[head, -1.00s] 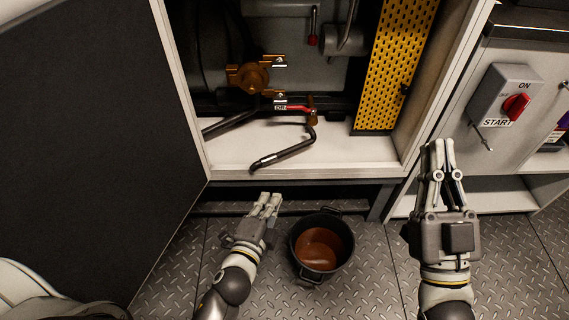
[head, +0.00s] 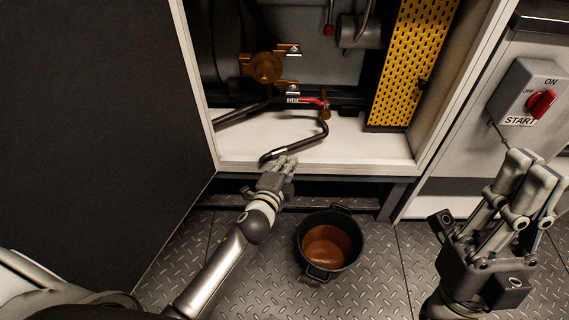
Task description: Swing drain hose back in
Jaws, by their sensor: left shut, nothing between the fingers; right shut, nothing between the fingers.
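The black drain hose (head: 296,148) hangs from the drain valve with the red lever (head: 311,101). It bends down and left over the white cabinet floor, and its free end is close to the front lip. My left gripper (head: 285,163) is shut and empty at the front lip, just below and right of the hose's end. I cannot tell if it touches the hose. My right gripper (head: 535,165) is shut and empty, out to the right in front of the switch panel, large in view.
A black bucket (head: 357,244) with brown liquid stands on the diamond-plate floor below the cabinet. A dark open door (head: 85,130) fills the left. A yellow perforated panel (head: 407,65) stands inside at right. A box with a red switch (head: 541,103) is further right.

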